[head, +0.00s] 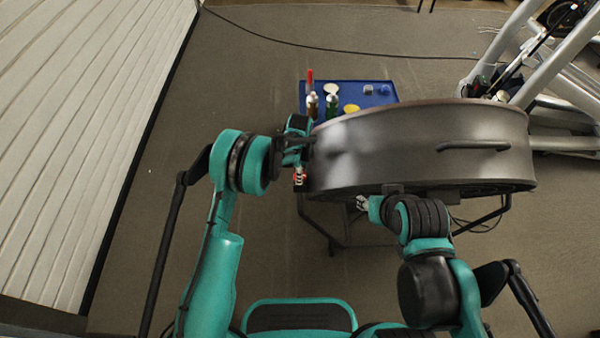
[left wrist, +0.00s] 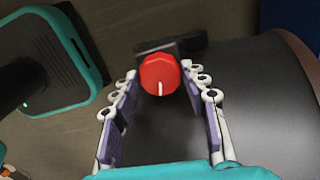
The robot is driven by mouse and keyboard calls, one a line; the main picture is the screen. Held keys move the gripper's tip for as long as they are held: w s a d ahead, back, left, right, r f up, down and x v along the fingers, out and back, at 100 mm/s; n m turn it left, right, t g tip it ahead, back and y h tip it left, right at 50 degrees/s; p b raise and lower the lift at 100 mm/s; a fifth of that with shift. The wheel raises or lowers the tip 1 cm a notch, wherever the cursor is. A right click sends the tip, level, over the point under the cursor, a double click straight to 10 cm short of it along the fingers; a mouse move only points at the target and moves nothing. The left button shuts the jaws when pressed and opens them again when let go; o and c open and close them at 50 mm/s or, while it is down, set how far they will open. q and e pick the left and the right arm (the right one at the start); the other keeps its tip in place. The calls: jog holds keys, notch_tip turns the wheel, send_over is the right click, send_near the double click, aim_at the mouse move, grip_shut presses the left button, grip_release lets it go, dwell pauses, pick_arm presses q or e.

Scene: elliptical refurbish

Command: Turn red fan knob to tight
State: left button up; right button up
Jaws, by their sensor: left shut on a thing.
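The red fan knob (left wrist: 160,75) shows in the left wrist view as a scalloped red dial with a white mark pointing down in the picture. It sits on a dark mount beside the drum fan (left wrist: 255,90). My left gripper (left wrist: 165,83) has one finger on each side of the knob and is shut on it. In the head view the large grey drum fan (head: 420,150) stands in front of me, with my left gripper (head: 299,176) at its left side. My right gripper (head: 363,203) is below the drum's near edge; its jaws are too small to judge.
A blue tray (head: 378,99) with bottles and small items stands behind the fan at its left. Silver metal framing (head: 550,75) is at the right. A slatted white panel (head: 80,120) lines the left.

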pick_arm(q)
jog(key=m, duration=0.4)
jog(key=shift+m, duration=2.3)
jog(key=o, duration=1.2)
jog(key=shift+c, duration=0.2)
jog(key=shift+r, duration=4)
